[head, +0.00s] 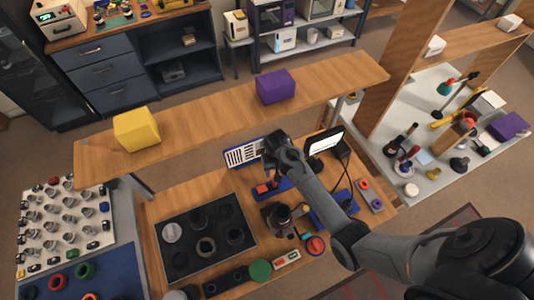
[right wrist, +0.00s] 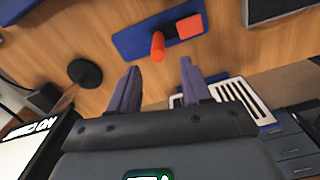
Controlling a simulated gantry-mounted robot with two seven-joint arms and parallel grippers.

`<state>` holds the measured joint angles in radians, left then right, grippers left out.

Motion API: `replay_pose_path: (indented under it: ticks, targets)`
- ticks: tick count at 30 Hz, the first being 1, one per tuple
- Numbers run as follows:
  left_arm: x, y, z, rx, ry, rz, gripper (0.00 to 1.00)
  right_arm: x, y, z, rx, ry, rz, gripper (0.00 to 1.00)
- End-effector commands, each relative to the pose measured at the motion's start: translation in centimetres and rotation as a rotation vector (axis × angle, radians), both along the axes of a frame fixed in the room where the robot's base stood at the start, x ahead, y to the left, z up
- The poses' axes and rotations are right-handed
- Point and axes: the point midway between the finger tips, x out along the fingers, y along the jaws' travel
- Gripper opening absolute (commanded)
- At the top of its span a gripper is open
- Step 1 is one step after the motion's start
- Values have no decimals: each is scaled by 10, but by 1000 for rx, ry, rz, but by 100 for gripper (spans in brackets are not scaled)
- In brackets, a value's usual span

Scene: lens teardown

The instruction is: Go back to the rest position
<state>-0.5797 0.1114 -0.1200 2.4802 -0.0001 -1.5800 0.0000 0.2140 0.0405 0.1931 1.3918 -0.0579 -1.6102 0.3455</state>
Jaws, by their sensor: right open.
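My right gripper (head: 272,160) is above the back middle of the wooden workbench (head: 165,215), near a slotted white panel with a blue frame (head: 243,153). In the right wrist view, its two purple-grey fingers (right wrist: 159,82) stand apart with nothing between them. Beyond the fingertips is a blue base with red-orange parts (right wrist: 160,35); the fingers do not visibly touch it. My right arm reaches in from the lower right of the head view. My left gripper does not show.
A raised wooden shelf holds a yellow block (head: 136,129) and a purple block (head: 275,86). A lit screen (head: 324,141) stands right of the gripper. A black tray (head: 178,267) with round parts lies front left. A microscope-like device (head: 281,213) stands below the arm.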

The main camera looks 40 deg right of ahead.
Motion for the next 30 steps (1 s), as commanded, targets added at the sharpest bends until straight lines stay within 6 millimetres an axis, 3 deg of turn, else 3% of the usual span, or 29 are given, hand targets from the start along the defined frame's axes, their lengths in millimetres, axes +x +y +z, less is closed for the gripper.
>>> replay_pose_path:
  ticks: [5,11,17,24,30]
  targets:
    - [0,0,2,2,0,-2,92,-3,0,3,-5,-4,9,48]
    - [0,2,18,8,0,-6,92,-32,5,26,-53,-44,97,48]
    - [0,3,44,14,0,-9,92,-91,32,79,-109,-126,291,48]
    - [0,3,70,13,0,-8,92,-164,81,157,-113,-227,519,48]
    - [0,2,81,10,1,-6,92,-200,107,204,-92,-287,623,48]
